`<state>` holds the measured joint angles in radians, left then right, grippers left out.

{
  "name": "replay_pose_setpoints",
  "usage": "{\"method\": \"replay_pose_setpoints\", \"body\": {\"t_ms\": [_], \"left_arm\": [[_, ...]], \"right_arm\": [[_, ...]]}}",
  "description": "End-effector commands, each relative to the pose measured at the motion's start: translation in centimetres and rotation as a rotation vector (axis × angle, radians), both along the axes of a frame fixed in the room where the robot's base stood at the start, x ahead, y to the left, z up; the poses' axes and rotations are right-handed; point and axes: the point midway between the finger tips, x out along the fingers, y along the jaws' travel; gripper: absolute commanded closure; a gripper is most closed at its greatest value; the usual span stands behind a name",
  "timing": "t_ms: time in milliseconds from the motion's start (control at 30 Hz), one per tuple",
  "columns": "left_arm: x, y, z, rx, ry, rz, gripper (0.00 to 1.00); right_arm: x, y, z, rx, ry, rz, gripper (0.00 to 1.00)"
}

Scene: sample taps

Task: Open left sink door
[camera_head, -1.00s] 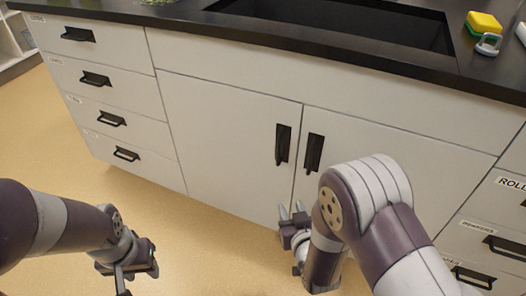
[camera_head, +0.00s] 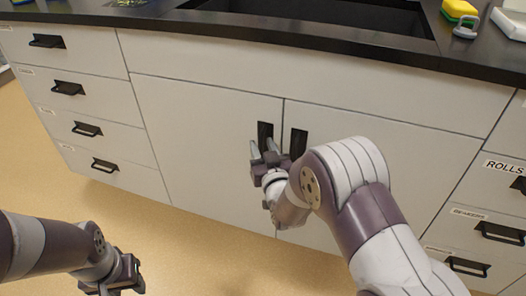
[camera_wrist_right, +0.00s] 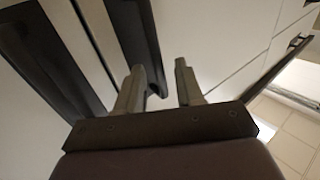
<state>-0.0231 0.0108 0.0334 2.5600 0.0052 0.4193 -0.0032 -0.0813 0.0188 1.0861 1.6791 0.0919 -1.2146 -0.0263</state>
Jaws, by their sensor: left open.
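The left sink door (camera_head: 200,150) is a white panel that looks shut. Its black vertical handle (camera_head: 265,132) is near its right edge, beside the handle of the right sink door (camera_head: 298,143). My right gripper (camera_head: 263,149) is at the lower part of the left door's handle, with its fingers apart. In the right wrist view the gripper (camera_wrist_right: 158,82) is open, and a black handle (camera_wrist_right: 138,40) runs down to its fingers. I cannot tell whether they touch it. My left gripper (camera_head: 128,284) is open and empty, low at the left, away from the cabinet.
A drawer stack (camera_head: 75,90) with black handles stands left of the door; more drawers (camera_head: 480,230) are at the right. The dark countertop (camera_head: 140,15) holds the sink basin (camera_head: 320,15) and a yellow-green sponge (camera_head: 459,9). The floor (camera_head: 190,240) before the left door is clear.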

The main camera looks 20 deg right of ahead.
Motion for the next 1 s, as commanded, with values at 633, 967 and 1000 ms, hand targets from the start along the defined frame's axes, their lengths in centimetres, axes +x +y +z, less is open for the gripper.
{"method": "replay_pose_setpoints", "body": {"t_ms": [633,967,1000], "left_arm": [[0.0,0.0,0.05,0.0,0.0,0.0,0.57],[0.01,0.0,0.04,0.0,0.0,0.0,0.57],[0.01,0.0,0.04,0.0,0.0,0.0,0.57]], "right_arm": [[-0.04,-0.01,0.01,0.0,0.0,0.0,1.0],[-0.05,-0.02,0.0,0.0,0.0,-0.001,1.0],[-0.05,-0.02,0.0,0.0,0.0,-0.001,1.0]]}}
